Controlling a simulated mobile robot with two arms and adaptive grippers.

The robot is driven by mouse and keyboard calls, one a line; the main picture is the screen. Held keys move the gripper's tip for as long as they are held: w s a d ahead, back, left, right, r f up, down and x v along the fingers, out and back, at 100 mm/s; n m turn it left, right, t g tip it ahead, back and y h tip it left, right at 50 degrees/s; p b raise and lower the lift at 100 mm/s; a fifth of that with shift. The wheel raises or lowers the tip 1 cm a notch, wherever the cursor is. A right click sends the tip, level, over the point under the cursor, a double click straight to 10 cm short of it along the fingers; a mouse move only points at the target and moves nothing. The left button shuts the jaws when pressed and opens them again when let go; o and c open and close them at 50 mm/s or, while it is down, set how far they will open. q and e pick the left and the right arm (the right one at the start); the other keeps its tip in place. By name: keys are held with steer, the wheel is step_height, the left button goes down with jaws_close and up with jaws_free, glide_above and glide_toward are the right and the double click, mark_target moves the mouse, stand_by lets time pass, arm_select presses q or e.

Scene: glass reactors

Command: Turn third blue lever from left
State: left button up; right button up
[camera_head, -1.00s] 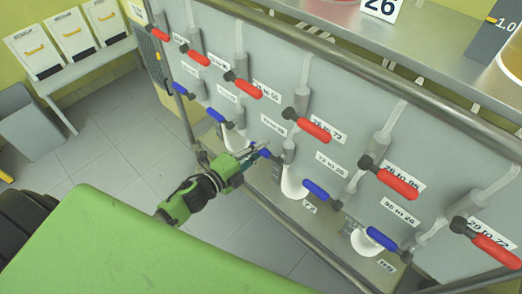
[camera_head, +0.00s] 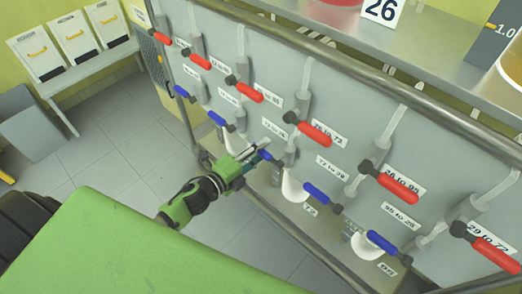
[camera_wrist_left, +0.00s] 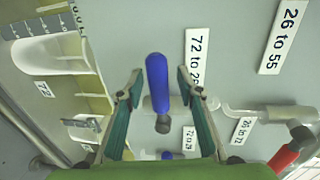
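Several blue levers run in a lower row along the grey panel. The third blue lever from the left (camera_head: 267,156) is partly hidden by my left gripper (camera_head: 257,152) in the head view. In the left wrist view, a blue lever (camera_wrist_left: 157,80) stands between the two green fingers of my left gripper (camera_wrist_left: 160,76). The fingers are open, with a gap on each side of the lever. The second blue lever (camera_head: 217,118) is to the left and the fourth blue lever (camera_head: 318,193) to the right. My right gripper is in neither view.
Red levers (camera_head: 247,91) form a row above the blue ones. A metal rail (camera_head: 330,58) runs along the panel's upper edge. White funnel-like vessels (camera_head: 293,187) hang below the levers. A label "72 to 29" (camera_wrist_left: 196,62) is close beside the lever. Open floor (camera_head: 115,145) is at left.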

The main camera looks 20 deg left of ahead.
arm_select(q)
steer(key=v, duration=1.2)
stand_by(0.4)
